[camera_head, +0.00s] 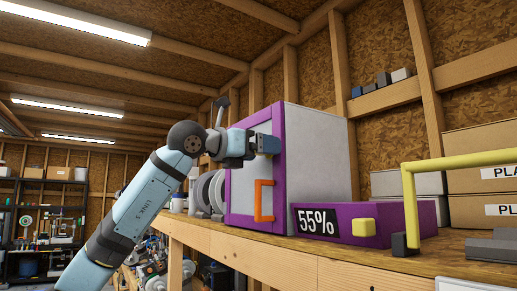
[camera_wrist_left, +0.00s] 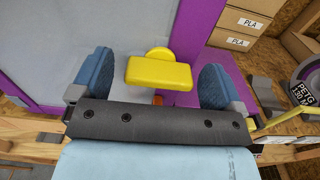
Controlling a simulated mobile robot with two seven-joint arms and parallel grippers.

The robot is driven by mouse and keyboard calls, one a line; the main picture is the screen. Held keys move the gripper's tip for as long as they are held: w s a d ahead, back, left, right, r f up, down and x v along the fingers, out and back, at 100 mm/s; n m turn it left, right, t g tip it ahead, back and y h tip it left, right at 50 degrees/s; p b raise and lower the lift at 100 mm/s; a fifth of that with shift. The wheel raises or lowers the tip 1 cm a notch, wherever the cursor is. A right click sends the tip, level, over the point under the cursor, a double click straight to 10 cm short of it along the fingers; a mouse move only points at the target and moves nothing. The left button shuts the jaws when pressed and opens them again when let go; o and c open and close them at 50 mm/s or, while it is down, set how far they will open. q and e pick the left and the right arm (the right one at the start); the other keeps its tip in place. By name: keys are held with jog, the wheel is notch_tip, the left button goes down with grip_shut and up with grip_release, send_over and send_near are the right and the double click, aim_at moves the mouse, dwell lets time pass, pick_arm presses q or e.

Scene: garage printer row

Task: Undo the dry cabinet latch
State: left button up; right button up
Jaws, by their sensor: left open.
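The dry cabinet (camera_head: 322,150) stands on the wooden bench, with a grey body and a purple-framed door that looks closed. An orange handle (camera_head: 262,200) is on the door, below my gripper. The yellow latch (camera_wrist_left: 158,73) has a flat bar and a round hub; it sits near the purple door edge. My left gripper (camera_head: 264,144) is at the upper door front and hides most of the latch in the head view. In the left wrist view my left gripper (camera_wrist_left: 157,66) is open, with the bar between its blue fingers and a gap on both sides. My right gripper is not in view.
A purple unit (camera_head: 345,215) reading 55%, with a yellow block, sits right of the door. A yellow bar frame (camera_head: 455,162) stands farther right. Grey spools (camera_head: 207,192) are left of the cabinet. PLA boxes (camera_head: 482,180) are at the back right.

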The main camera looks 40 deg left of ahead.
pick_arm(q)
jog(key=c, duration=0.9)
jog(key=shift+c, duration=0.2)
